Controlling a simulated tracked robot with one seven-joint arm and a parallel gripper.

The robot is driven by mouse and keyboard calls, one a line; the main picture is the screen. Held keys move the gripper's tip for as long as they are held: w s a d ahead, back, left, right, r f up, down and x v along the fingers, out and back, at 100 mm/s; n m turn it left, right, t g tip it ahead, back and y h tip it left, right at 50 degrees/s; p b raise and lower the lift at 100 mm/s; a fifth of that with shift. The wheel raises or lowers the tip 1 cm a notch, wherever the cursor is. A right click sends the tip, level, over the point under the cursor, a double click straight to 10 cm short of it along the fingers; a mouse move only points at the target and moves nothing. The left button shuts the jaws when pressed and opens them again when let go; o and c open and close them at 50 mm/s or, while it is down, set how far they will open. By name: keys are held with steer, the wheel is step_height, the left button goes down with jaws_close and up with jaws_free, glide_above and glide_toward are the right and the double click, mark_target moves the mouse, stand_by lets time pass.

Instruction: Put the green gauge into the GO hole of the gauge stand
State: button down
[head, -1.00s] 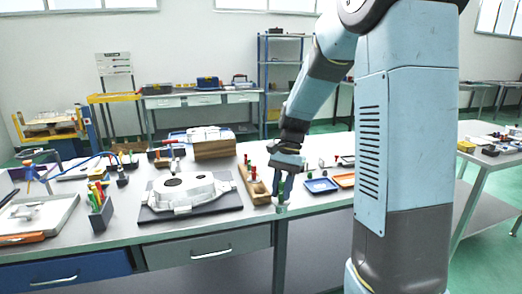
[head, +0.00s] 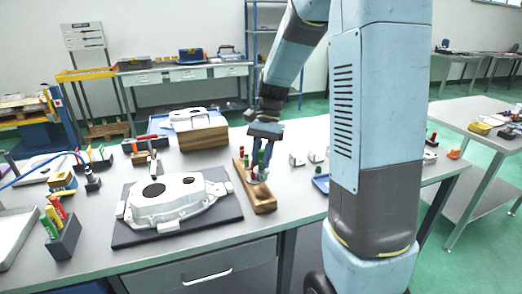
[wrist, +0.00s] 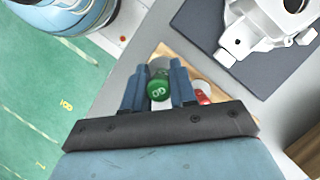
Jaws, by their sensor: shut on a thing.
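The wooden gauge stand (head: 263,203) lies on the bench right of the grey casting; it also shows under the fingers in the wrist view (wrist: 166,51). My gripper (head: 262,163) is over the stand, pointing down. In the wrist view my gripper (wrist: 158,88) is shut on the green gauge (wrist: 158,86), whose marked round end faces the camera. A red gauge (wrist: 204,97) stands close beside the right finger, and also shows in the head view (head: 247,161). The gauge's lower end and the GO hole are hidden, so I cannot tell whether it is in the hole.
A light casting (head: 172,200) sits on a dark mat (head: 128,237) left of the stand. A dark holder with coloured handles (head: 63,241) stands further left. A wooden block (head: 203,138) is behind. A blue tray (head: 321,184) and small pale parts (head: 297,159) lie to the right.

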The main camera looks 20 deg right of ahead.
mark_target(263, 170)
steer(key=shift+w+d, duration=0.15)
steer(key=shift+f, duration=2.85)
steer(key=shift+f, duration=2)
steer(key=c, duration=0.8)
jaws_free()
steer(key=shift+r, duration=0.1)
steer(key=v, duration=1.3)
steer(key=shift+d+r, duration=0.15)
steer(key=shift+r, duration=0.05)
